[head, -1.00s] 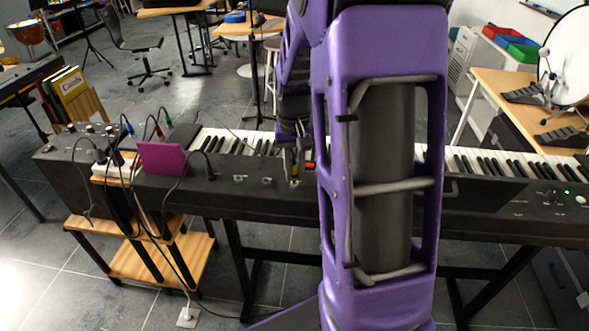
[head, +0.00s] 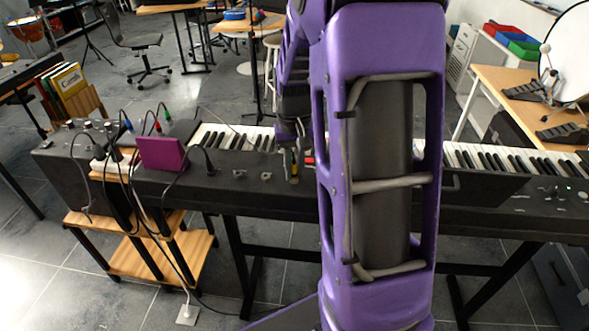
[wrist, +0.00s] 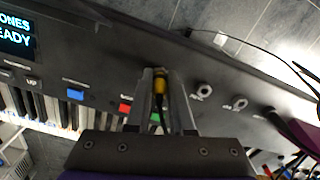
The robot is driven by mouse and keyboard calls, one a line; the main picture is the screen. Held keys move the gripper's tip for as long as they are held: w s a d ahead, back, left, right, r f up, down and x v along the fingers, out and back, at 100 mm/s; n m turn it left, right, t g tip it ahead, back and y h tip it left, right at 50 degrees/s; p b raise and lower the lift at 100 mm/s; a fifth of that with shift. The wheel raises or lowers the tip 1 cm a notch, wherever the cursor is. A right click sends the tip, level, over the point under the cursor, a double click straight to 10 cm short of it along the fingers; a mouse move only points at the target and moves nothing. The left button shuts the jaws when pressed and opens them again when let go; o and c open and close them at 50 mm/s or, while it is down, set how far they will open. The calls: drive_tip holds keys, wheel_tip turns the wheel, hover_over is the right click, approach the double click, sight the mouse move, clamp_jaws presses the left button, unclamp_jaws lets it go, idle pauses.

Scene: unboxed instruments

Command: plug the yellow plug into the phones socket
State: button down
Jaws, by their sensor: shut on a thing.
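The yellow plug (wrist: 160,84) is between the fingers of my gripper (wrist: 160,78), which is shut on it over the black top panel of the keyboard (wrist: 250,78). The plug's tip is at the panel, and I cannot tell whether it is in a socket. Two ringed sockets (wrist: 204,90) (wrist: 239,103) lie to the right in the wrist view; their labels are too small to read. No socket marked phones can be made out; the spot under the plug is hidden. In the head view the yellow plug (head: 294,161) shows small beside my arm.
A blue button (wrist: 75,94) and a red button (wrist: 125,107) are left of my fingers. A lit display (wrist: 15,35) shows "ONES" and "EADY". A purple stand-like panel (head: 162,153) and several cables are at the keyboard's left end.

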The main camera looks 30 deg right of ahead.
drive_tip(key=shift+f, duration=0.1)
drive_tip(key=c, duration=0.7)
unclamp_jaws()
